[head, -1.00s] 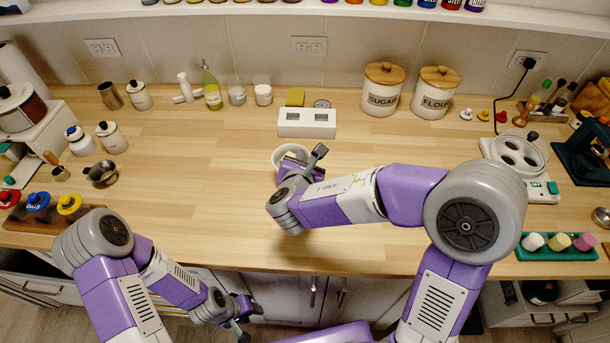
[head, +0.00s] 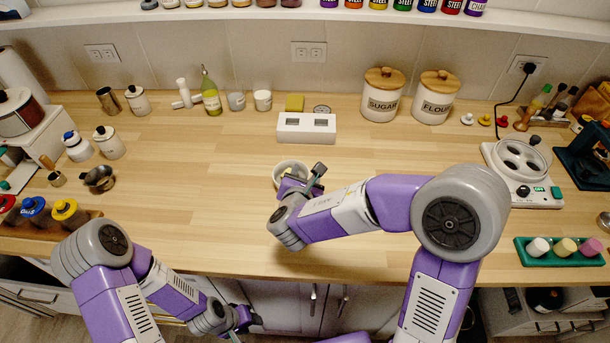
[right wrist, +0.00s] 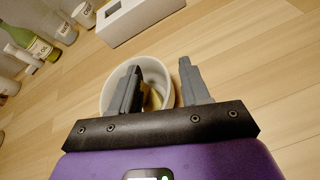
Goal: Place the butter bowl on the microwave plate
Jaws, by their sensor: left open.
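The butter bowl (head: 289,167) is a round white bowl that appears to stand on the wooden counter, left of my right arm. In the right wrist view, the bowl (right wrist: 151,67) has something yellowish inside, partly hidden by a finger. My right gripper (right wrist: 160,85) is open, with a clear gap between its fingers. One finger is over the inside of the bowl and the other is outside its right rim; I cannot tell if they touch it. My left gripper (head: 243,322) is open and empty, low in front of the counter edge. I see no microwave plate.
A white box with two openings (head: 306,128) stands behind the bowl. The sugar jar (head: 381,95), flour jar (head: 436,98) and a green bottle (head: 210,95) stand along the back. A white hotplate-like unit (head: 522,170) is at right. The counter left of the bowl is clear.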

